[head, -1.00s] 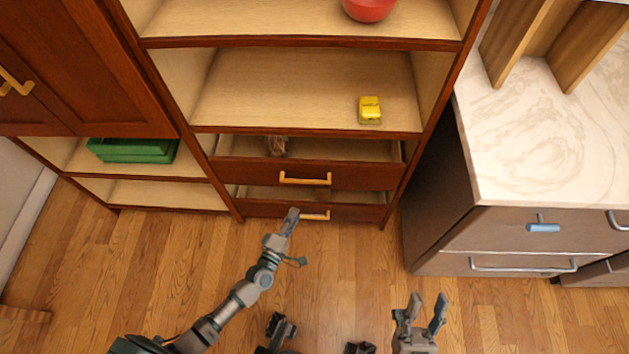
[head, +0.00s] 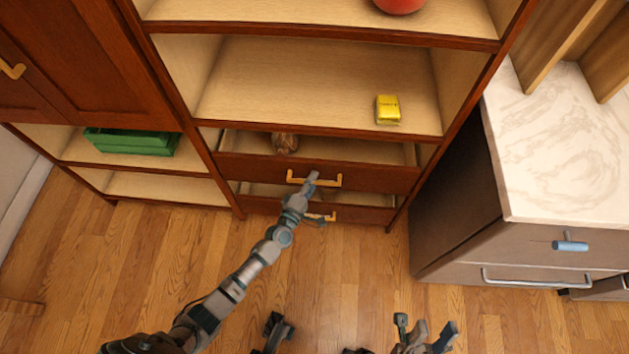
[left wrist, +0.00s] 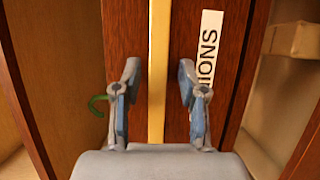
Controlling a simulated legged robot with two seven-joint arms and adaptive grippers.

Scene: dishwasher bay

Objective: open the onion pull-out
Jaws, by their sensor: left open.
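The onion pull-out (head: 240,166) is the upper of two dark wood drawers low in the tall cabinet. Its front looks flush with the cabinet. Its yellow bar handle (head: 331,181) also shows in the left wrist view (left wrist: 159,40), beside a white label (left wrist: 208,48) reading "IONS", its start hidden by a finger. My left gripper (head: 311,177) is at this handle. In the left wrist view my left gripper (left wrist: 157,85) is open, with one finger on each side of the bar; contact cannot be told. My right gripper (head: 434,334) is open and empty at the bottom edge.
A brown lump (head: 285,142) shows behind the pull-out's front. A second drawer with a yellow handle (head: 322,216) lies below. A yellow packet (head: 388,110) sits on the shelf above. A counter (head: 560,160) stands at right.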

